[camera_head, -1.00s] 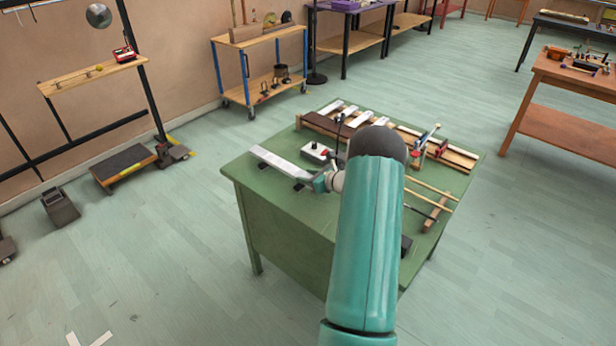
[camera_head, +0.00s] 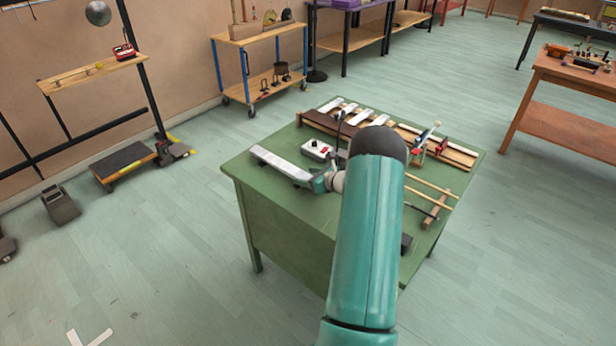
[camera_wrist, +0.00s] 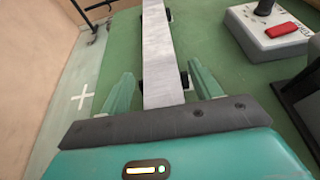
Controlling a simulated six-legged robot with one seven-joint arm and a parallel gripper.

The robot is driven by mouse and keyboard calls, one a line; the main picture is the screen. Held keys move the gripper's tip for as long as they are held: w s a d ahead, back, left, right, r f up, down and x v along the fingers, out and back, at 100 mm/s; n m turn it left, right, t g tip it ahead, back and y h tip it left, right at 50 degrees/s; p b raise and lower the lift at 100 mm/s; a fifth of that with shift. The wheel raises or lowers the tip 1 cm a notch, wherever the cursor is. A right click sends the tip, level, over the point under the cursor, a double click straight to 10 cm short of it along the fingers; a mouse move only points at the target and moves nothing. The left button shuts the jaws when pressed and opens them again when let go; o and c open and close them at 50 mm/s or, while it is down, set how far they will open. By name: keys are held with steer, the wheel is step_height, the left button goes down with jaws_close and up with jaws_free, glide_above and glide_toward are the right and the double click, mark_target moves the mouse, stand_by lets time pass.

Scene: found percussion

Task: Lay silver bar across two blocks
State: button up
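The silver bar (camera_head: 278,161) lies near the left edge of the green table (camera_head: 240,172). In the wrist view the bar (camera_wrist: 161,60) runs away from me between my two teal fingers. My gripper (camera_wrist: 160,68) is open around it, with a gap on each side. A dark block (camera_wrist: 185,80) shows under the bar near my fingers, and another dark block (camera_wrist: 168,15) shows farther along. The bar appears to rest across both. Its near end is hidden by my gripper's dark front edge. In the head view my gripper (camera_head: 320,181) is at the bar's near end.
A white control box (camera_wrist: 272,30) with a red button stands right of the bar. Pale bars on a wooden frame (camera_head: 318,121) lie at the table's back. Sticks (camera_head: 432,186) lie on the right side. The table's left edge is close to the bar.

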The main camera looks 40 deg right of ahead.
steer(key=shift+r, duration=0.4)
steer(key=a+v, duration=0.1)
steer(key=v, duration=1.1)
steer(key=w+a+r+n+g+y, duration=0.1)
steer(key=a+r+n+g+y, duration=0.1)
steer(key=a+r+n, duration=0.6)
steer(key=w+a+r+n+g+y, duration=0.1)
steer(key=a+r+n+g, duration=0.2)
steer(key=a, duration=0.9)
steer(key=w+a+r+n+g+y, duration=0.1)
steer(key=a+r+n+g+y, duration=0.1)
steer(key=a+r+n, duration=0.6)
steer(key=s+a+r+n+h, duration=0.2)
steer(key=s+a+n+h, duration=0.1)
steer(key=s+a+n, duration=0.5)
steer(key=s+a+r+n+g+h, duration=0.1)
steer(key=s+a+r+n+h, duration=0.2)
steer(key=s+a+n, duration=0.5)
steer(key=shift+s+a+r, duration=0.3)
steer(key=shift+s+a, duration=1.1)
steer(key=shift+s, duration=0.05)
